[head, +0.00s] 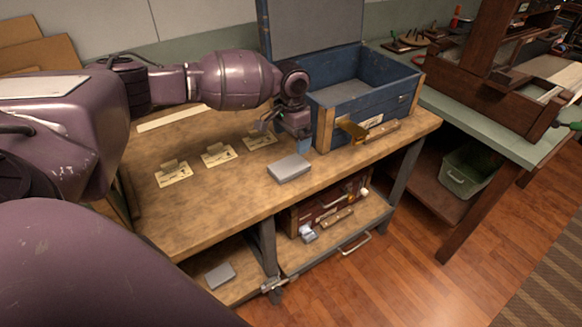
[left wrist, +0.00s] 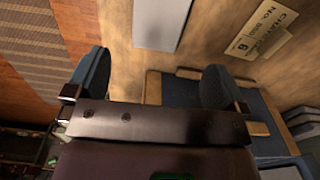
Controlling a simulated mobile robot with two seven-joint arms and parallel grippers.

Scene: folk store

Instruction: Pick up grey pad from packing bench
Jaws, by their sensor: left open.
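A grey pad (head: 289,168) lies flat on the wooden packing bench (head: 235,195), near its front edge and in front of the blue crate. In the left wrist view a pale grey pad (left wrist: 162,22) shows at the top edge, partly cut off, beyond the fingertips. My left gripper (head: 282,124) hangs above the bench, behind the pad and beside the crate's left end. Its two blue fingers (left wrist: 155,78) are spread apart with nothing between them, not touching the pad. My right gripper is not seen.
The blue open crate (head: 366,116) with a hinged lid stands close right of my left gripper. Several cards (head: 218,155) lie on the bench left of the pad. Another grey pad (head: 219,275) and a brown case (head: 328,212) sit below. The bench front is clear.

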